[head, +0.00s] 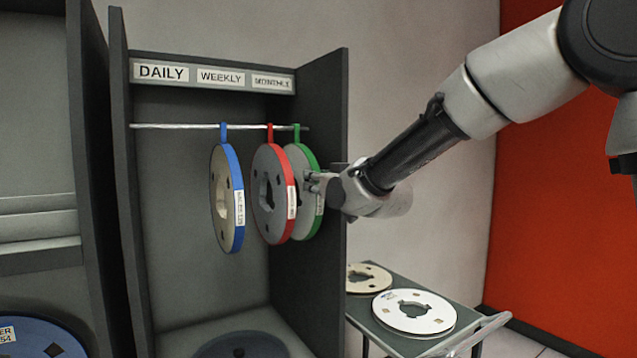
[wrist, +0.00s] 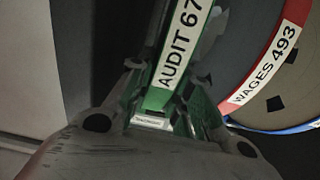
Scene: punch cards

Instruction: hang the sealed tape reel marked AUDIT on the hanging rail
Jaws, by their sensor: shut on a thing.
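The AUDIT reel (head: 305,160) has a green band and a green hook, and its white label reads AUDIT 67 in the wrist view (wrist: 178,55). My gripper (head: 314,184) is shut on the rim of this reel, with a finger on either side of the band in the wrist view (wrist: 168,88). The reel hangs upright. Its green hook is at the hanging rail (head: 170,126), near the right end; I cannot tell whether the rail bears its weight.
A red reel (head: 270,205), labelled WAGES 493 in the wrist view (wrist: 268,65), hangs close left of the AUDIT reel. A blue reel (head: 228,200) hangs further left. The cabinet's right wall (head: 335,110) is close. A cart (head: 385,335) below holds two reels.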

